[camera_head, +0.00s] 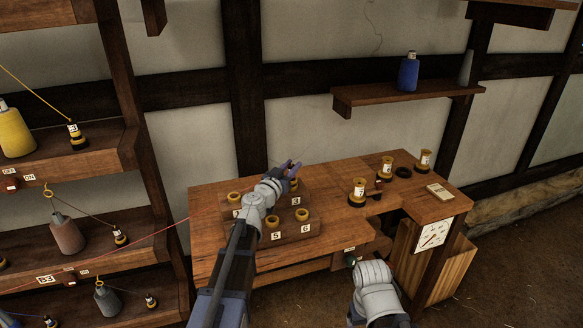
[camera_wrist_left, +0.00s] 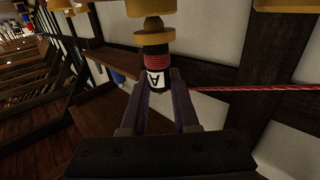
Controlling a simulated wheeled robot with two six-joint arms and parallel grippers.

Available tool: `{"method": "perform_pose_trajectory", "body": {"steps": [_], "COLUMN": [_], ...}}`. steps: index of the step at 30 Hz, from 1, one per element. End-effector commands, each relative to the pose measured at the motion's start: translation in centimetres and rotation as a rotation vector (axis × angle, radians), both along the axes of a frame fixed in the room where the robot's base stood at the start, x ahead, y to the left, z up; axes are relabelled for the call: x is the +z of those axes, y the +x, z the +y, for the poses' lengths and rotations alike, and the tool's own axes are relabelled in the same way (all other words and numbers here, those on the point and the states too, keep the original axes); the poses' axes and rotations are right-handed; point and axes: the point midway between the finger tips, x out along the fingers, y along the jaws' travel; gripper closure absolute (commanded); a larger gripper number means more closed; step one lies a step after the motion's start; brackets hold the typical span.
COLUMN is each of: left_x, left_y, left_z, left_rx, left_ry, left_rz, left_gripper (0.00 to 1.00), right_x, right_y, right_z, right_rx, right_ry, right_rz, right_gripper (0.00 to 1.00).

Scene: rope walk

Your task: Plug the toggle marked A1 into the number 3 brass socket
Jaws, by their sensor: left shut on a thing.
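My left gripper (camera_head: 292,166) is over the far right of the socket block (camera_head: 314,233), by the label 3. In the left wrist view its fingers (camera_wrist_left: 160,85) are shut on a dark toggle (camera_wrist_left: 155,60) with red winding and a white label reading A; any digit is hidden. A brass collar (camera_wrist_left: 153,38) and a brown peg lie beyond the winding, in line with a brass socket (camera_wrist_left: 150,8). I cannot tell whether the peg has entered it. Brass sockets 5 (camera_head: 272,222) and 6 (camera_head: 302,215) are empty.
A red cord (camera_wrist_left: 240,89) runs from the toggle, and across to the left shelves in the head view. Several spools stand at the bench's right, including a white one (camera_head: 358,190). A blue bottle-shaped spool (camera_head: 408,72) stands on the wall shelf (camera_head: 410,97).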

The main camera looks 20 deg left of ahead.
Motion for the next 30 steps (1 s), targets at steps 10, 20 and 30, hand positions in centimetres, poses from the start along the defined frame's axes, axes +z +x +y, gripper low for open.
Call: {"method": "perform_pose_trajectory", "body": {"steps": [10, 20, 30], "left_x": [0.0, -0.02, -0.58], "left_y": [0.0, 0.0, 0.0], "left_z": [-0.01, -0.01, 0.0], "left_rx": [0.0, 0.0, 0.0], "left_ry": [0.0, 0.0, 0.0], "left_rz": [0.0, 0.0, 0.0], "left_gripper": [1.0, 1.0, 1.0], "right_x": [0.0, -0.02, -0.58], "right_y": [0.0, 0.0, 0.0], "right_z": [0.0, 0.0, -0.01], "right_rx": [0.0, 0.0, 0.0], "right_ry": [0.0, 0.0, 0.0], "right_rz": [0.0, 0.0, 0.0], "right_gripper": [0.19, 0.19, 0.19]}}
